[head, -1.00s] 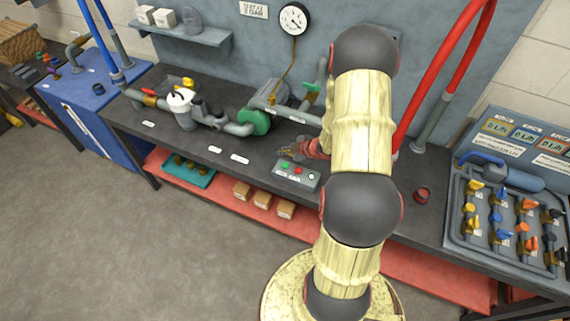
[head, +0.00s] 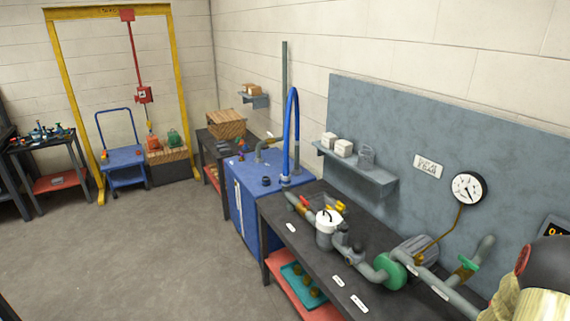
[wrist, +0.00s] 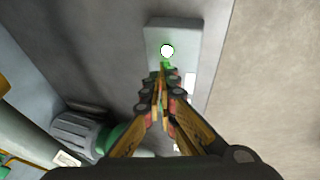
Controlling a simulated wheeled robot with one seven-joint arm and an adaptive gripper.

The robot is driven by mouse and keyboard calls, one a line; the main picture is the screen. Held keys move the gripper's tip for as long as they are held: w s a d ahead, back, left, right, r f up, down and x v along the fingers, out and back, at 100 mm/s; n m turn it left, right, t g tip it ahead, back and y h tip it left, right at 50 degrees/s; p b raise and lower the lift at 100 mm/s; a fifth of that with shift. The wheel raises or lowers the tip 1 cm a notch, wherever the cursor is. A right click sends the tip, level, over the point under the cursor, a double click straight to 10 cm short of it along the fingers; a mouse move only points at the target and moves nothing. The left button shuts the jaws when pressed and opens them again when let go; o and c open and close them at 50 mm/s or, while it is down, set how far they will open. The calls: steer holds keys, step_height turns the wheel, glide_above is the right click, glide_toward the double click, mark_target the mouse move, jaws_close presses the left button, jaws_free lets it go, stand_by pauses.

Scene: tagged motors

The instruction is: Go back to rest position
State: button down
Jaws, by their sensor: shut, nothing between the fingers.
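My gripper (wrist: 163,82) shows in the wrist view with its fingers shut and nothing between them. It points towards a grey button box (wrist: 184,35), whose white button and part of a green one show past the fingertips. I cannot tell whether the fingertips touch the box. In the head view only part of my arm shows at the lower right edge, and the gripper and the button box are out of that view.
A blue cabinet (head: 247,204) and a blue cart (head: 123,158) stand farther back. The grey floor (head: 150,250) at the left is clear.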

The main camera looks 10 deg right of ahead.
steer(key=s+a+r+m+g+b, duration=0.1)
steer(key=s+a+r+m, duration=0.15)
steer(key=r, duration=0.25)
steer(key=s+a+r+m+g+h+b, duration=0.1)
steer(key=s+a+r+m+g, duration=0.1)
steer(key=s+r, duration=0.15)
steer(key=s+a+r+m+g+b, duration=0.1)
steer(key=s+a+r+m, duration=0.1)
steer(key=r, duration=0.3)
steer(key=s+a+r+t+y+b, duration=0.1)
steer(key=a+r+b, duration=0.1)
steer(key=a+r, duration=0.3)
steer(key=s+a+r+n+t+b, duration=0.1)
steer(key=a+r, duration=0.5)
steer(key=a, duration=0.7)
steer(key=s+a+r+t+y+b, duration=0.1)
steer(key=a+r+t+b, duration=0.2)
steer(key=a+r, duration=0.3)
steer(key=a, duration=0.4)
steer(key=shift+r+n+y, duration=0.25)
steer(key=shift+n+y, duration=0.05)
steer(key=shift+n, duration=0.05)
steer(key=shift+s, duration=0.15)
